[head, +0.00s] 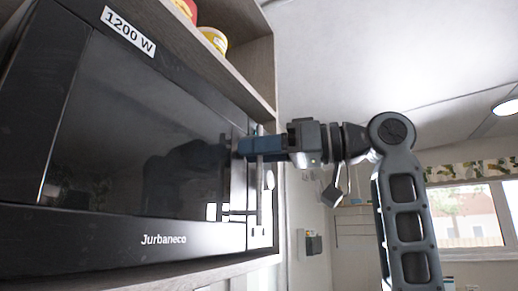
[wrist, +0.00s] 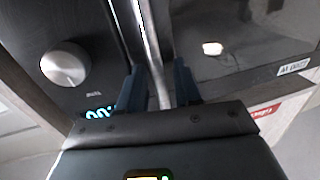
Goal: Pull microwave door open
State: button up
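The black microwave (head: 150,130) fills the left of the head view, its dark glass door flush with the front, so it looks closed. Its thin metal handle (head: 261,195) stands upright at the door's right side. The handle (wrist: 150,45) also runs down between my fingers in the wrist view. My gripper (head: 245,147) reaches in from the right at the handle's upper part. In the wrist view my gripper (wrist: 158,75) has its two blue fingers on either side of the bar. A gap shows on the right finger's side; contact on the left is unclear.
A silver knob (wrist: 64,64) and a lit clock display (wrist: 98,112) sit on the panel beside the handle. A wooden shelf (head: 240,60) with a yellow tub (head: 213,39) is above the microwave. A window (head: 465,215) is far right.

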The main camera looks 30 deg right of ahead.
grip_shut()
jog(key=shift+s+d, duration=0.1)
jog(key=shift+s, duration=0.05)
dwell(0.4)
